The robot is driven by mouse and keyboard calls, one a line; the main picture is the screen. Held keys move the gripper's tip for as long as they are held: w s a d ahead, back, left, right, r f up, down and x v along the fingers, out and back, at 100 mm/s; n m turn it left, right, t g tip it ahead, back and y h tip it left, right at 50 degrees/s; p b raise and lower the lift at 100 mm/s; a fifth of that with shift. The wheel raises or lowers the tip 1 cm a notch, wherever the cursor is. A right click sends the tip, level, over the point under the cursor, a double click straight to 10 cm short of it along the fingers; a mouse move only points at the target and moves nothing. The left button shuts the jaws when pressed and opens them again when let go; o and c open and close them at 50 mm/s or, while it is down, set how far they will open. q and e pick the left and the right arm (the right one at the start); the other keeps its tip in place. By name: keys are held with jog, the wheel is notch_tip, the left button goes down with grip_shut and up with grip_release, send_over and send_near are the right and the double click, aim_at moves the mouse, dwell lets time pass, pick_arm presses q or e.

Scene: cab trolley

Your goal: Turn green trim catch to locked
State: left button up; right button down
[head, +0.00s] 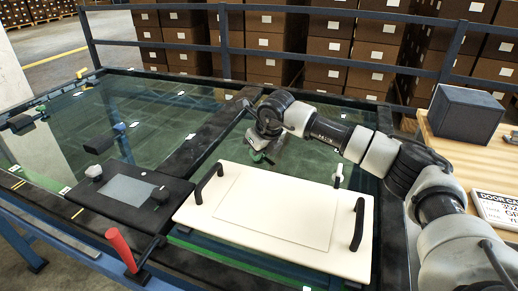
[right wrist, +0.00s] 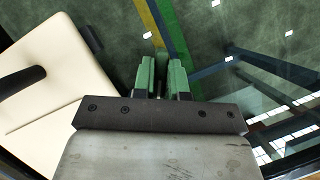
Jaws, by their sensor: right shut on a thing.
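My right gripper (head: 259,156) reaches in from the right, over the far edge of the cream panel. It is shut on the green trim catch (right wrist: 161,66), a small green piece between its fingers in the right wrist view. The fingers (right wrist: 161,80) there also look green, so the catch's outline is hard to separate. In the head view the gripper mostly hides the catch, and I cannot tell its exact angle. My left gripper is not in view.
The cream panel (head: 235,232) with two black handles lies in front of the gripper. A white post (head: 338,174) stands at its far right. A dark plate (head: 103,205) with knobs and a red-handled lever (head: 121,249) are at left. A dark box (head: 464,114) sits on the right table.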

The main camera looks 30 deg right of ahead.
jog(key=shift+m+h, duration=0.4)
jog(key=shift+m, duration=0.6)
jog(key=shift+a+m+h, duration=0.1)
jog(key=shift+m+h, duration=0.3)
jog(key=shift+m, duration=0.5)
jog(key=m+h, duration=0.1)
jog(key=m, duration=0.2)
jog(key=m+h, duration=0.1)
jog(key=m, duration=0.2)
jog(key=shift+m+g, duration=0.3)
jog(key=shift+g, duration=0.1)
jog(key=shift+m+h, duration=0.4)
jog(key=shift+m, duration=0.3)
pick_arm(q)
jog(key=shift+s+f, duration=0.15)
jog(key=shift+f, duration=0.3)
pick_arm(e)
jog(key=shift+g, duration=0.3)
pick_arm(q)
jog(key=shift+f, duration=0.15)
pick_arm(e)
jog(key=c, duration=1.2)
grip_release()
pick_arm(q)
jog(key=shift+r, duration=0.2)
pick_arm(e)
jog(key=shift+o, duration=0.2)
